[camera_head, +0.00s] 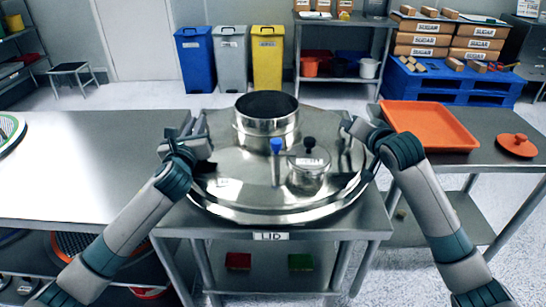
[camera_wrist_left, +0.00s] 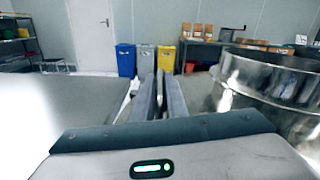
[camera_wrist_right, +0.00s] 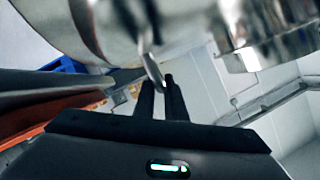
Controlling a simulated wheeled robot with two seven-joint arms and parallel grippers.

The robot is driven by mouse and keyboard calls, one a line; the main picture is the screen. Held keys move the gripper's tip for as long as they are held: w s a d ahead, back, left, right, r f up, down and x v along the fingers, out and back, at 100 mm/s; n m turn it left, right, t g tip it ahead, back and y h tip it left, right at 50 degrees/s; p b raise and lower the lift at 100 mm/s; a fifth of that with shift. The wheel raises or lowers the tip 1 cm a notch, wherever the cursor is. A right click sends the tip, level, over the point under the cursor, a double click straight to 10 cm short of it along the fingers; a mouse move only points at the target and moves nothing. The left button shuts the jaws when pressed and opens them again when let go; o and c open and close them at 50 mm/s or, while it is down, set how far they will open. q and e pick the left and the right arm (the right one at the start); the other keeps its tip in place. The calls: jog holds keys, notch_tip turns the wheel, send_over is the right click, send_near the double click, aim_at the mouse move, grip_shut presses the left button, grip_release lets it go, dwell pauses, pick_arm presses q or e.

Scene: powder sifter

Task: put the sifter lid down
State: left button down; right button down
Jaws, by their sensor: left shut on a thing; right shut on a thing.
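The sifter lid (camera_head: 235,190) is a large round shiny metal disc with a raised open collar (camera_head: 267,120), a blue-topped post (camera_head: 276,150) and a small black-knobbed cover (camera_head: 309,165). It is over the small metal table (camera_head: 375,220) labelled LID; whether it touches the top cannot be told. My left gripper (camera_head: 190,140) is shut at the lid's left side, and its closed fingers (camera_wrist_left: 160,90) show in the left wrist view. My right gripper (camera_head: 352,128) is shut at the lid's right side; in the right wrist view its fingers (camera_wrist_right: 160,85) close on a metal handle.
A long steel table (camera_head: 80,160) stands at left. At right, a steel table holds an orange tray (camera_head: 430,125) and an orange round lid (camera_head: 516,144). Blue, grey and yellow bins (camera_head: 267,60) stand behind. Red and green blocks (camera_head: 238,261) lie on the lower shelf.

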pick_arm(q)
jog(key=shift+d+f+b, duration=0.3)
jog(key=shift+d+b, duration=0.1)
jog(key=shift+b, duration=0.15)
pick_arm(e)
jog(key=shift+a+f, duration=0.3)
jog(key=shift+a, duration=0.15)
pick_arm(q)
jog(key=c, duration=1.9)
grip_release()
jog(key=shift+f, duration=0.2)
pick_arm(e)
jog(key=c, duration=1.9)
grip_release()
jog(key=shift+s+f, duration=0.1)
jog(key=shift+f, duration=0.15)
pick_arm(q)
jog(key=shift+o, duration=0.7)
jog(key=shift+s+a+r, duration=0.15)
jog(key=shift+s, duration=0.1)
pick_arm(e)
jog(key=shift+o, duration=0.5)
jog(key=shift+s+d+r, duration=0.15)
jog(key=shift+d+r, duration=0.05)
pick_arm(q)
jog(key=shift+a, duration=0.1)
jog(key=shift+w, duration=0.1)
pick_arm(e)
jog(key=shift+d+f, duration=0.1)
